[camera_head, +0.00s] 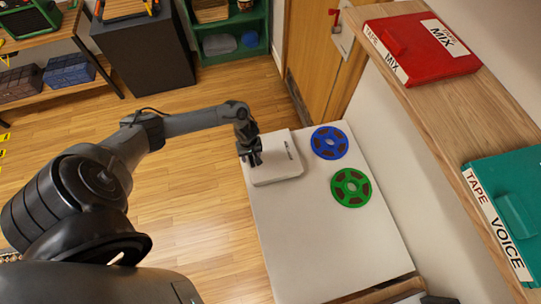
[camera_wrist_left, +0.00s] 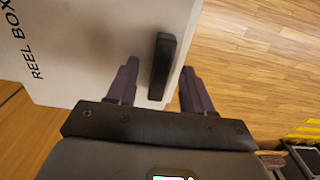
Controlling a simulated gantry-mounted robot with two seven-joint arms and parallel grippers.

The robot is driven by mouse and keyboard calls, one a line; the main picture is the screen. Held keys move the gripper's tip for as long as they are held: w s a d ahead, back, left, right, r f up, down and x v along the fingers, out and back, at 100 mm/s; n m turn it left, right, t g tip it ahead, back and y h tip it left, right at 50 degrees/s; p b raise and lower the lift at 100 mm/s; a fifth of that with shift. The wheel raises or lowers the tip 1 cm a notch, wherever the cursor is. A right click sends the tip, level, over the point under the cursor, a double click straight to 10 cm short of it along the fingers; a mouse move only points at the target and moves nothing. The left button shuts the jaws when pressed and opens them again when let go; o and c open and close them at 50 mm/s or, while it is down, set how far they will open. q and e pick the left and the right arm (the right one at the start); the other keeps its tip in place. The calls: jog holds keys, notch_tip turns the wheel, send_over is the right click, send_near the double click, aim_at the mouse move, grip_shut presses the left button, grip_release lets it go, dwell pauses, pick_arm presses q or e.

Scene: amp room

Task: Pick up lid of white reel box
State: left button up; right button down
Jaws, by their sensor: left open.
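The white reel box (camera_head: 280,163) lies flat on the white table, near its left edge in the head view. In the left wrist view its lid (camera_wrist_left: 95,45) fills the upper left, with "REEL BOX" lettering and a dark bar handle (camera_wrist_left: 163,62). My left gripper (camera_head: 251,158) is over the box's left end. In the left wrist view its fingers (camera_wrist_left: 160,75) are open, one on each side of the handle, with gaps between. The gripper hides the handle in the head view. My right gripper is not in view.
A blue reel (camera_head: 329,142) and a green reel (camera_head: 351,187) lie right of the box on the white table (camera_head: 315,245). A wooden shelf (camera_head: 445,105) at the right holds a red tape box (camera_head: 425,45) and a teal one (camera_head: 510,210). The table's front part is clear.

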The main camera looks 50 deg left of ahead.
pick_arm(q)
grip_shut()
dwell(0.3)
dwell(0.3)
